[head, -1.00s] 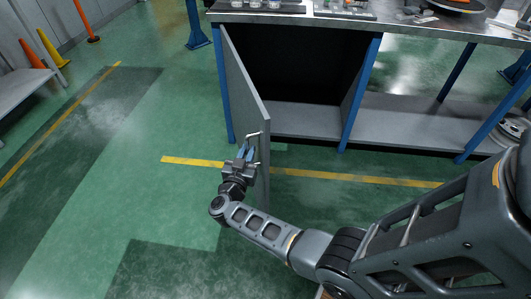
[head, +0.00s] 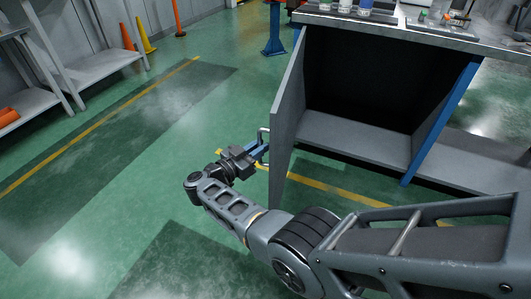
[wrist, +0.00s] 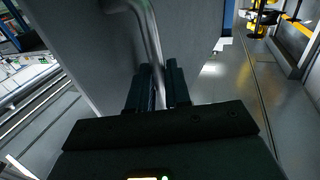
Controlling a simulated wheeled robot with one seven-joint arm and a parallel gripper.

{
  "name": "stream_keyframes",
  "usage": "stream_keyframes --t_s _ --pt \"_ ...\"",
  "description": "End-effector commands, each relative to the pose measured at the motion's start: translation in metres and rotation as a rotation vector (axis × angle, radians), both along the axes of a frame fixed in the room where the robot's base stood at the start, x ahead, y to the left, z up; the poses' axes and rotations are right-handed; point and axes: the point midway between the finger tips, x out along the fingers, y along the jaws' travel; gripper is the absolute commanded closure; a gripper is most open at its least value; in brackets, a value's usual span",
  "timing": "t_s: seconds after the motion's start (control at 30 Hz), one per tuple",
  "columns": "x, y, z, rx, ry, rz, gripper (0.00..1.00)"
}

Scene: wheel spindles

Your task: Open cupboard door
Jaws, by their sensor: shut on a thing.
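The grey cupboard door (head: 285,122) stands wide open, swung out from its hinge at the left side of the cupboard under the workbench. The dark cupboard interior (head: 365,85) shows and looks empty. A metal bar handle (head: 262,133) sits on the door's outer face, on the left in the head view. My gripper (head: 258,152) is shut on the handle. In the wrist view the handle (wrist: 147,35) runs down between my two fingers (wrist: 157,85), with the door panel (wrist: 195,60) close behind it.
The workbench top (head: 410,33) carries small bottles and a tray. A grey shelf rack (head: 95,68) stands at the left, with orange and yellow cones (head: 145,38) behind it. Green floor (head: 130,140) between rack and door is clear.

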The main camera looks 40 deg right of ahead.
Motion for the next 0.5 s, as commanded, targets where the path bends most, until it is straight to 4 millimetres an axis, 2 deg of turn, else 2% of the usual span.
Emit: stream_keyframes --t_s 0.03,0.47,0.5 --pt "0.0033 -0.008 0.0022 0.005 -0.008 -0.009 1.0" --pt "0.0049 -0.0073 0.0048 0.004 -0.011 -0.011 1.0" --pt "0.0048 -0.0072 0.0048 0.003 -0.011 -0.012 0.78"
